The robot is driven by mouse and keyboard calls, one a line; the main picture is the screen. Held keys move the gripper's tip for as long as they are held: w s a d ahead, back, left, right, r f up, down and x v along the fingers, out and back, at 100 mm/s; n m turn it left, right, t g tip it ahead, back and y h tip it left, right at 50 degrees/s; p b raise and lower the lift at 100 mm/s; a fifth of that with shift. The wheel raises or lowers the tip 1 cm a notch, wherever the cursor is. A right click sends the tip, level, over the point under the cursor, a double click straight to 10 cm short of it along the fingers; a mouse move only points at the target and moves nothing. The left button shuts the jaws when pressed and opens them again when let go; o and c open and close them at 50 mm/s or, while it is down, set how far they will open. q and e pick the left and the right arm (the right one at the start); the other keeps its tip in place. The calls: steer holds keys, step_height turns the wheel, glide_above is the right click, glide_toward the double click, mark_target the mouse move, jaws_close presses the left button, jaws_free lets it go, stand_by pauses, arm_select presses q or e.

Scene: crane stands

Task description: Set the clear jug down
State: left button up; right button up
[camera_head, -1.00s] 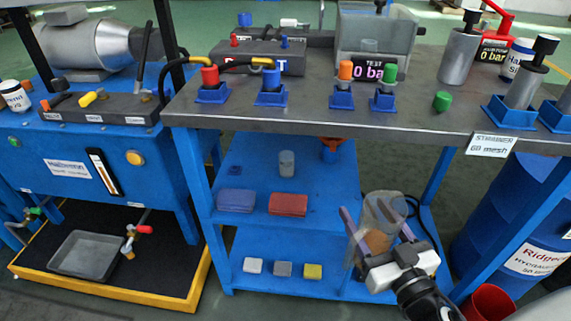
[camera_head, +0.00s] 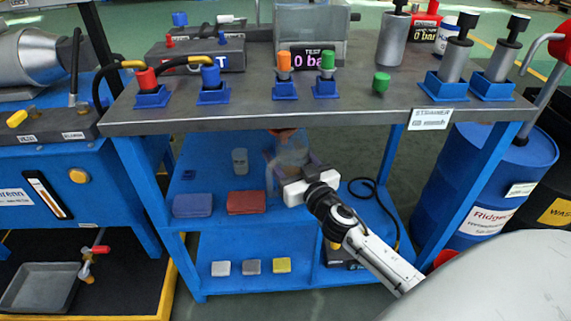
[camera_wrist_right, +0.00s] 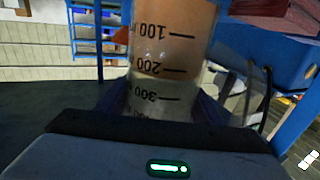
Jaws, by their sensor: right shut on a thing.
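The clear jug (camera_head: 288,153) is at the middle shelf (camera_head: 215,222) of the blue cart, under the worktop. My right gripper (camera_head: 292,174) is shut on it, with a finger on each side. In the right wrist view the jug (camera_wrist_right: 168,65) fills the middle, with black volume marks and an orange-brown tint in or behind it. The marks look upside down there. I cannot tell whether its base touches the shelf. My left gripper is not in view.
A small grey cup (camera_head: 240,161) stands left of the jug. An orange object (camera_head: 284,133) is partly hidden behind the jug. The worktop (camera_head: 235,112) overhangs the shelf.

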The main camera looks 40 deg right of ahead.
step_height(320, 180, down, 2)
steer(key=shift+f+b, duration=0.1)
steer(key=shift+b, duration=0.3)
steer(key=shift+f, duration=0.25)
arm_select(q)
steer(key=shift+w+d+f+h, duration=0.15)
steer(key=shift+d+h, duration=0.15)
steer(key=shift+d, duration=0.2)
arm_select(e)
steer(key=shift+r, duration=0.1)
steer(key=shift+f+b, duration=0.3)
steer(key=shift+b, duration=0.05)
steer(key=o, duration=1.3)
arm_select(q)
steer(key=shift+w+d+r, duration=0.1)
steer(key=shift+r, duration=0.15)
arm_select(e)
steer(key=shift+r, duration=0.15)
